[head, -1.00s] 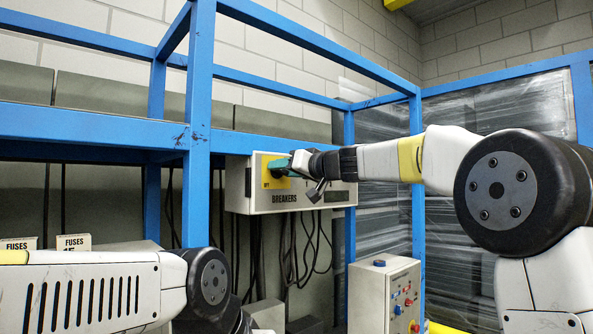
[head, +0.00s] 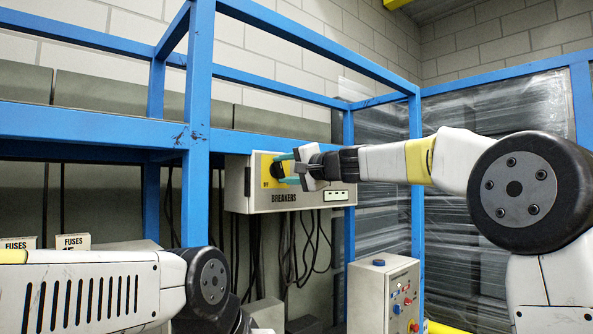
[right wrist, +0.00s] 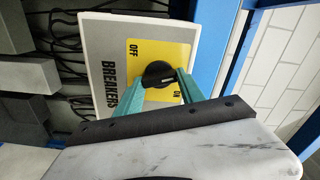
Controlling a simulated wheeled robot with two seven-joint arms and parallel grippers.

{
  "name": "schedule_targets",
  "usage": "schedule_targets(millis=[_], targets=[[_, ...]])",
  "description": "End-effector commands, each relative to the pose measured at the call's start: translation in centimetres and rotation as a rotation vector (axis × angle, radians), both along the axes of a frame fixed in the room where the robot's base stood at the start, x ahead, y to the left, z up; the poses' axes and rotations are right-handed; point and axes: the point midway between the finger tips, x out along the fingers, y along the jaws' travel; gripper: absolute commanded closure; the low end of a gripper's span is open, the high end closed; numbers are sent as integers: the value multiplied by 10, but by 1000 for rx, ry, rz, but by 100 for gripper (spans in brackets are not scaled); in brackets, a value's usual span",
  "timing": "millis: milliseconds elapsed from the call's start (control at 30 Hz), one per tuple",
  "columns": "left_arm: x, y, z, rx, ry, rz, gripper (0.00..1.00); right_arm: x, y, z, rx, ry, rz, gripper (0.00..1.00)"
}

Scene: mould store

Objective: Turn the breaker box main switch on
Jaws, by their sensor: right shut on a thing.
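The grey breaker box (head: 312,203), lettered BREAKERS, hangs under the blue frame in the head view. Its dark rotary main switch (head: 279,170) sits on a yellow plate. My right gripper (head: 283,169) is at the switch, its teal fingers above and below it. In the right wrist view the black switch (right wrist: 157,73) is between the two fingers of the gripper (right wrist: 160,84), which is shut on it. The plate (right wrist: 141,46) reads OFF at upper left and ON at lower right. A pale mark shows on the knob's lower right part. My left gripper is out of view.
A blue post (head: 198,130) stands left of the box, and a blue beam (head: 270,147) runs just above it. Cables (head: 290,245) hang below. A grey control box with buttons (head: 372,290) stands at lower right. Two FUSES boxes (head: 73,242) are at left.

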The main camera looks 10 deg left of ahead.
Motion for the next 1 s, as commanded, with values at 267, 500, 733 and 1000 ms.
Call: schedule_targets(millis=[267,500,733,1000], targets=[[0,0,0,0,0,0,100,1,-1,-1,121,157,-1,95],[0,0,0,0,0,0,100,1,-1,-2,183,237,-2,95],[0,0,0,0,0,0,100,1,-1,-2,207,268,-2,95],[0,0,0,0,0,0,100,1,-1,-2,210,271,-2,95]])
